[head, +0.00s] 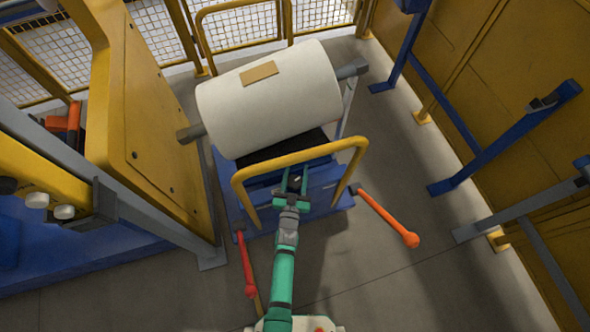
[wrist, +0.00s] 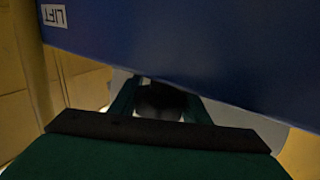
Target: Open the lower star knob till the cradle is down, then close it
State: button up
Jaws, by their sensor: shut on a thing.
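My gripper (head: 294,182) reaches in under the yellow hoop handle to the front of the blue lift cart (head: 322,178). In the wrist view my gripper (wrist: 160,98) has its green fingers on both sides of a dark star knob (wrist: 160,96) and is shut on it. The knob sits by the edge of the blue panel (wrist: 190,40), which bears a LIFT label (wrist: 54,15). The black cradle (head: 285,147) lies under a big white film roll (head: 270,100). Whether cradle and roll touch cannot be told. A second knob cannot be made out.
The yellow hoop handle (head: 300,157) arches over my gripper. An orange-red lever (head: 385,215) sticks out at the right, a red one (head: 247,265) at the left. A yellow machine frame (head: 140,120) stands close on the left. Floor is free at right.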

aim_at(291, 188)
jog(key=shift+d+m+g+h, duration=0.25)
jog(key=shift+m+h, duration=0.25)
jog(key=shift+h, duration=0.3)
jog(key=shift+d+m+g+h, duration=0.2)
jog(key=shift+m+h, duration=0.3)
jog(key=shift+h, duration=0.3)
jog(key=shift+f+m+h, duration=0.1)
jog(key=shift+m+h, duration=0.3)
jog(key=shift+h, duration=0.1)
jog(key=shift+s+d+f+m+g+h, duration=0.1)
jog(key=shift+d+m+g+h, duration=0.1)
jog(key=shift+m+g+h, duration=0.5)
jog(key=o, duration=1)
jog(key=shift+o, duration=0.2)
jog(key=shift+s+a, duration=0.1)
jog(key=v, duration=1)
jog(key=shift+s+a+f, duration=0.1)
jog(key=shift+s+f, duration=0.1)
